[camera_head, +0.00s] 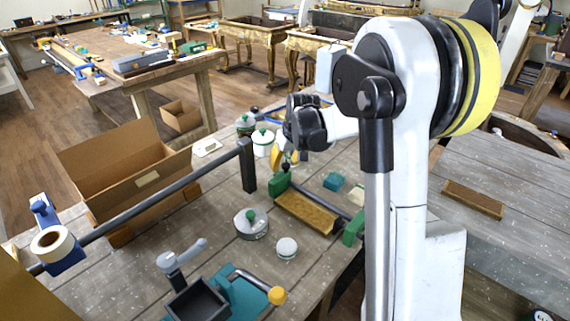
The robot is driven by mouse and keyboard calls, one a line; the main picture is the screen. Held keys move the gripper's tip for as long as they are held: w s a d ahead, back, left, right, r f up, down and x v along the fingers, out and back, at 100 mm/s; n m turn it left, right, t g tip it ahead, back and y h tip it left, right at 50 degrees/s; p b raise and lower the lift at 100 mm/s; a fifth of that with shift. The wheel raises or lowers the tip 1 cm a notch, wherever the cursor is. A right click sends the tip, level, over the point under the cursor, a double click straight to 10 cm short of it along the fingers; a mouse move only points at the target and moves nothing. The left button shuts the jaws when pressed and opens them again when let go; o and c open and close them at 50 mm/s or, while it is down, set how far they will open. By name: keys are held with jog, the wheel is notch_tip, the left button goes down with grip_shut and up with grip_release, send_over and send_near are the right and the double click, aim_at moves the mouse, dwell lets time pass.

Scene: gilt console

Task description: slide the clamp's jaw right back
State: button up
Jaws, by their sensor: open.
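A clamp with two green jaws lies on the grey plank bench right of centre. One jaw (281,181) is at its far left end, and the other jaw (353,228) is at its near right end, partly behind my arm. A wooden block (305,211) lies between the jaws, and a grey bar runs beside it. My gripper (284,158) is small in view, just above the far left jaw, with yellow parts showing. It is open; whether it touches the jaw cannot be told.
A teal block (334,181) lies right of the clamp. My arm hides the bench's right side.

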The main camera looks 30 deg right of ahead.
jog(key=v, duration=1.1)
jog(key=shift+r, duration=0.3)
jog(key=s+a+r+t+b, duration=0.1)
jog(key=s+a+r, duration=0.1)
jog(key=s+a, duration=1.05)
jog(key=s+a+f, duration=0.2)
jog(key=s, duration=0.4)
jog(key=s+a+f+t+b, duration=0.1)
jog(key=s+a+f, duration=0.1)
jog(key=s, duration=0.3)
jog(key=shift+s+a+f+t, duration=0.3)
jog(key=shift+s+a+f, duration=0.1)
jog(key=shift+f, duration=0.3)
